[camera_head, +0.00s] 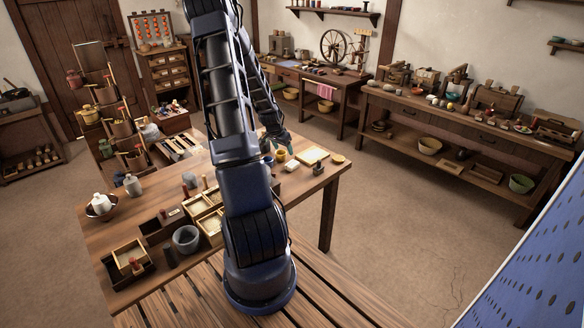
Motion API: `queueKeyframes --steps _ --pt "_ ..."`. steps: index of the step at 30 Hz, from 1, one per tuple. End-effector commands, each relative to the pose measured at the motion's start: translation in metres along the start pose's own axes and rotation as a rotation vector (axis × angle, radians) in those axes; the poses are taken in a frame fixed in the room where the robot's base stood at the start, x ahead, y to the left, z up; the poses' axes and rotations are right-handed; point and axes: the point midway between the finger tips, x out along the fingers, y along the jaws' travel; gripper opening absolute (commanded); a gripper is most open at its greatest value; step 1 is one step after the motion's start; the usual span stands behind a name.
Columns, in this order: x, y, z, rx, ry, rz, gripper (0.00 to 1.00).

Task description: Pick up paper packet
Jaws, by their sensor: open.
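A small white object (292,166) that looks like the paper packet lies on the near wooden table (330,178), towards its right end. It is too small here to make out any folds or print. My gripper (275,141) is open above the table's far edge, up and to the left of the white object, and apart from it in the picture. Its fingers are small and partly hidden behind my arm, and I see nothing held between them.
Open floor lies to the right.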

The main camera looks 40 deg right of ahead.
Motion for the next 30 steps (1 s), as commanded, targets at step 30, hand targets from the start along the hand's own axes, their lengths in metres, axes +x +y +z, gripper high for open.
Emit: queueKeyframes --steps 30 --pt "0.095 0.013 -0.004 0.015 0.006 0.014 0.69"
